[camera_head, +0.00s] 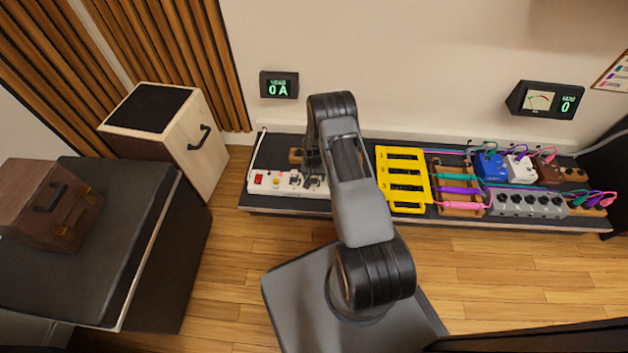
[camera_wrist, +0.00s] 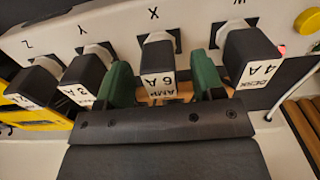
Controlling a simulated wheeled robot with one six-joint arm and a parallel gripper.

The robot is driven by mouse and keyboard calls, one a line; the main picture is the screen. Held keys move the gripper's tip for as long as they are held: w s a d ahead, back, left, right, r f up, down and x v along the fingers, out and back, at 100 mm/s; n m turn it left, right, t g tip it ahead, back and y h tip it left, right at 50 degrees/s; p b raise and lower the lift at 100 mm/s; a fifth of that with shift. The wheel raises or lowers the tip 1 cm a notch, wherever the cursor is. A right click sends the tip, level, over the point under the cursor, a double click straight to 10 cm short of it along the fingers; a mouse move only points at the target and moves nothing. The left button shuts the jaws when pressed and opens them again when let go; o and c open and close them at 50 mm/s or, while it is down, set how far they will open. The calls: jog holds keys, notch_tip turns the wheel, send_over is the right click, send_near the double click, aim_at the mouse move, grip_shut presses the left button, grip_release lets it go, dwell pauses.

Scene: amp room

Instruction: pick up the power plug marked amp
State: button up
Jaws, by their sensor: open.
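The power plug marked amp (camera_wrist: 157,52) is black with a white label reading AMP 6 A. It sits in the socket lettered X of the white power strip (camera_wrist: 207,14), which also shows in the head view (camera_head: 287,188). My gripper (camera_wrist: 161,80) is open, with one green fingertip on each side of the amp plug. Small gaps seem to show beside the plug; I cannot tell whether either finger touches it. In the head view my arm hides the gripper and most of the plugs.
A black plug labelled 4 A (camera_wrist: 250,58) stands close to the right finger at W. A 3 A plug (camera_wrist: 84,74) stands close to the left finger at Y, with another plug (camera_wrist: 35,84) at Z. A yellow rack (camera_head: 404,207) lies right of the strip.

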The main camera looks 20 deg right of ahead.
jog(key=shift+c, duration=0.3)
jog(key=c, duration=1)
jog(key=shift+o, duration=0.2)
jog(key=shift+r, duration=0.1)
